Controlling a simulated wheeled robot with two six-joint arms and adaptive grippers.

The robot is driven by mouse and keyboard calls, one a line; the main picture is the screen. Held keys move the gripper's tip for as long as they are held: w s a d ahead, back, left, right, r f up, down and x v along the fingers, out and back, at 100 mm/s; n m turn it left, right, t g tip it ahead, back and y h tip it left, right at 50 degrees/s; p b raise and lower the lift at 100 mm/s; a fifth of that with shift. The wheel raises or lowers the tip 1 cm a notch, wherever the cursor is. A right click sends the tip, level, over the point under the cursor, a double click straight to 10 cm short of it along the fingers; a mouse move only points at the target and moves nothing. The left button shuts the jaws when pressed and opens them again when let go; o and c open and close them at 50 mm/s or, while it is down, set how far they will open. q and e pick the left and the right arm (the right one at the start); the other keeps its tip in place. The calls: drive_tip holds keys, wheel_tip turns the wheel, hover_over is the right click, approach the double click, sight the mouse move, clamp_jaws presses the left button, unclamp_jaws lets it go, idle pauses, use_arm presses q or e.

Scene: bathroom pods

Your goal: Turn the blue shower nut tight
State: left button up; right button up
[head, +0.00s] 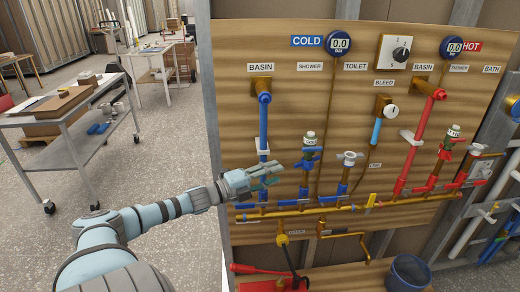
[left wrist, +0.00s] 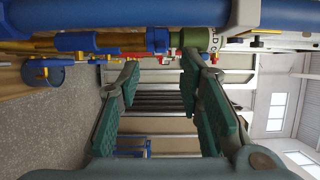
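The blue shower nut (head: 311,150) has small side wings and sits under a green-and-white fitting (head: 310,137) on the cold SHOWER pipe. In the left wrist view the scene lies sideways, and the blue nut (left wrist: 157,41) shows beside the green fitting (left wrist: 195,38), near the top edge. My left gripper (head: 280,174) reaches in from the left, a little below and left of the nut in the head view. In the left wrist view its two fingers (left wrist: 158,95) stand apart with nothing between them. I see no contact with the nut. My right gripper is not in view.
The blue basin pipe (head: 263,125) stands close to my left gripper. A brass manifold (head: 290,209) with several blue and red valves crosses below. A blue bucket (head: 408,272) stands at lower right. A metal cart (head: 70,115) stands at left, with open floor around it.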

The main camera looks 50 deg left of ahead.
use_arm(q)
drive_tip(key=v, duration=0.4)
drive_tip(key=shift+s, duration=0.2)
